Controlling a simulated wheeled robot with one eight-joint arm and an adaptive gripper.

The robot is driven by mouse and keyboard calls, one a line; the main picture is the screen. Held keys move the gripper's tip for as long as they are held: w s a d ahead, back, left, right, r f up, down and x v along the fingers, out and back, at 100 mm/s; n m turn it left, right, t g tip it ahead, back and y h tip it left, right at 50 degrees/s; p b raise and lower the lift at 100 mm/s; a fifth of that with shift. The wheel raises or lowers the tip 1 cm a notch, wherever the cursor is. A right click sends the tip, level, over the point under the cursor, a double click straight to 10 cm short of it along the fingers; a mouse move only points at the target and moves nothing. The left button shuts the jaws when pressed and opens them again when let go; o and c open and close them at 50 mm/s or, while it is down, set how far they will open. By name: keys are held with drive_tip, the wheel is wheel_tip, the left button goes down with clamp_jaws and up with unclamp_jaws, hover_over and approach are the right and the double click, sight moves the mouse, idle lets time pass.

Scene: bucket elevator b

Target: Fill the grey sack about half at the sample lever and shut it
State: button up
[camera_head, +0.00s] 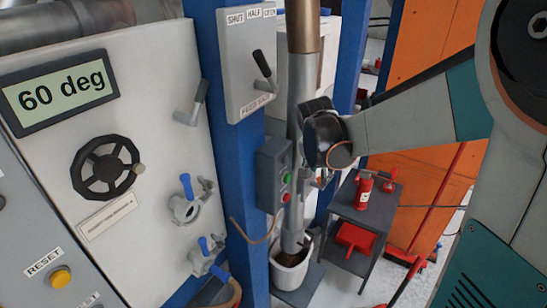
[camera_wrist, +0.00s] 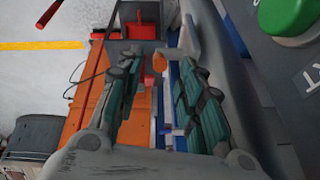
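My gripper (camera_wrist: 158,72) is open in the wrist view, with its two dark green-padded fingers apart. A small orange knob-like piece (camera_wrist: 159,62) shows between the fingertips, by a grey spout-like part; I cannot tell its depth or whether it is the sample lever. In the head view my gripper is mostly hidden behind my wrist, beside the vertical grey pipe (camera_head: 294,215). I cannot make out a grey sack for certain. A white bucket (camera_head: 290,275) with brown contents stands under the pipe's lower end.
A button box (camera_head: 272,175) with green and red buttons is close left of my wrist. Blue-handled valves (camera_head: 186,207) sit on the white panel (camera_head: 150,70). A lever plate (camera_head: 245,60) is above.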

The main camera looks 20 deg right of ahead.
sight(319, 177)
drive_tip(key=b+x, duration=0.1)
drive_tip(key=x, duration=0.4)
drive_tip(key=shift+f, duration=0.15)
clamp_jaws()
